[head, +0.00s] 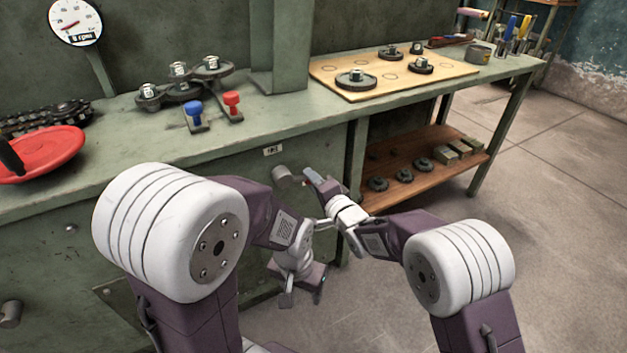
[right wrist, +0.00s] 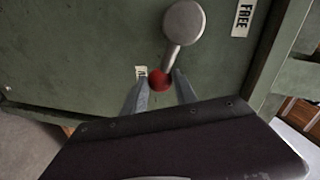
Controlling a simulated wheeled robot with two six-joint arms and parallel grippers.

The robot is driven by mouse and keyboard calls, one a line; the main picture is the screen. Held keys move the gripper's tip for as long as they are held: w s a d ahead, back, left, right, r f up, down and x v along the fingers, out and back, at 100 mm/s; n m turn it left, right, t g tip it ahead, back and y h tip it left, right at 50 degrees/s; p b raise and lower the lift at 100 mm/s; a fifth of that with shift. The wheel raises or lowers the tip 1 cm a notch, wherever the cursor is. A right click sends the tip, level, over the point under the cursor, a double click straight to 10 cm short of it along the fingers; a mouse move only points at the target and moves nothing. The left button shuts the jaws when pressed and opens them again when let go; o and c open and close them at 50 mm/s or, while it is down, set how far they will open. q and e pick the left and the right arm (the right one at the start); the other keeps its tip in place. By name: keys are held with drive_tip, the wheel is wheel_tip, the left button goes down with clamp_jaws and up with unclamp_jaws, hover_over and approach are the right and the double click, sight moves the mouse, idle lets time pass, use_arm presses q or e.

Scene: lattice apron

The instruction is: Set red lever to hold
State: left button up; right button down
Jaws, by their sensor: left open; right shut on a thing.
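The red lever has a grey round hub (right wrist: 184,22) and a short arm that ends in a red knob (right wrist: 159,80) in the right wrist view. In the head view its hub (head: 281,174) sits on the green bench front. My right gripper (head: 308,180) is shut on the red knob, with one finger on each side of it (right wrist: 160,88). A FREE label (right wrist: 242,17) is right of the hub. A second small label (right wrist: 141,72), partly hidden and unreadable, is beside the knob. My left gripper (head: 304,288) is open and empty, lower down.
Blue (head: 194,116) and red (head: 232,104) knobbed parts stand on the green bench (head: 260,125), near gears and a red dish (head: 42,155). A wooden board (head: 395,82) holds more gears. A wooden shelf (head: 415,190) is at right. Floor at the right is clear.

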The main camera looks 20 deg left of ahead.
drive_tip(key=shift+f, duration=0.15)
drive_tip(key=c, duration=1)
unclamp_jaws()
drive_tip(key=shift+s+d, duration=0.1)
drive_tip(key=v, duration=0.9)
drive_tip(key=shift+p, duration=0.45)
